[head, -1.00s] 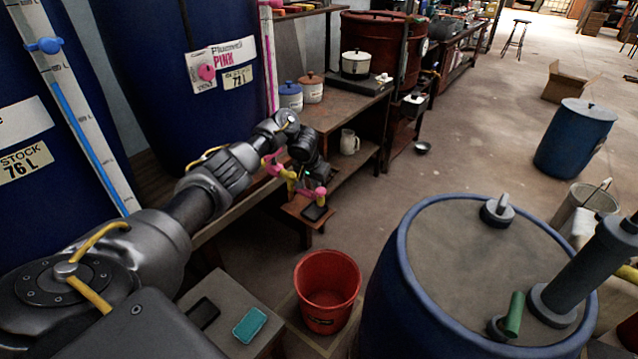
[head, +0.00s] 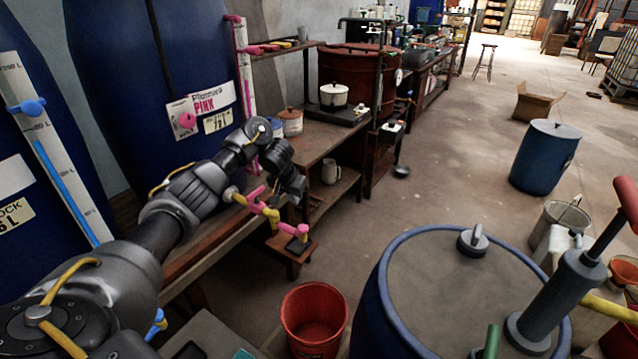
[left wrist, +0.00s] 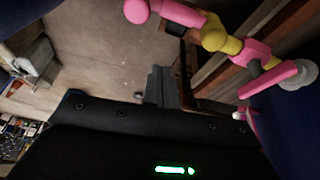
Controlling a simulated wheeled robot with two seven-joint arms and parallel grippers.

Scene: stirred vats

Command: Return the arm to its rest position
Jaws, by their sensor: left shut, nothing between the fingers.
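My left arm (head: 190,195) reaches in from the left past the big blue vat. My left gripper (head: 297,193) is dark, points downward and is shut and empty. It hangs just above and behind the pink and yellow tap pipe (head: 262,208) in the head view. Whether it touches the pipe cannot be told. In the left wrist view the black gripper body (left wrist: 150,130) fills the lower part, with a green light, and the pipe (left wrist: 214,33) shows at upper right. My right gripper is not in view.
A blue-rimmed drum (head: 420,285) stands at front right. A workbench (head: 312,145) with a white pot (head: 333,95) lies beyond the gripper.

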